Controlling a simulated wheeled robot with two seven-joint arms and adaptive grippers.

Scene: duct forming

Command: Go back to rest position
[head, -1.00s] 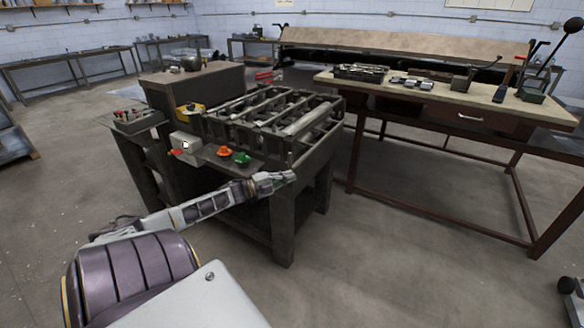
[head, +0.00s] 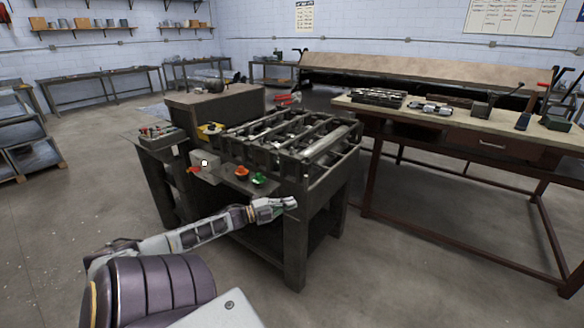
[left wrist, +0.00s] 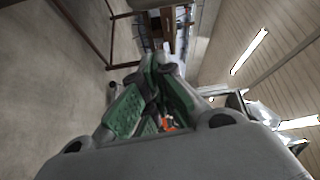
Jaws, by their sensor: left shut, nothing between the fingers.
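My left gripper (head: 291,203) reaches in from the lower left in the head view. It is beside the front edge of the dark forming machine (head: 295,225), just below its green button. In the left wrist view its two green-padded fingers (left wrist: 165,72) are closed together with nothing between them. My right gripper is not in either view.
The machine has an orange button (head: 241,173), a green button (head: 259,179) and a grey switch box (head: 205,167) on its front. A workbench (head: 470,136) with tools stands to the right. Floor at the left and lower right is clear.

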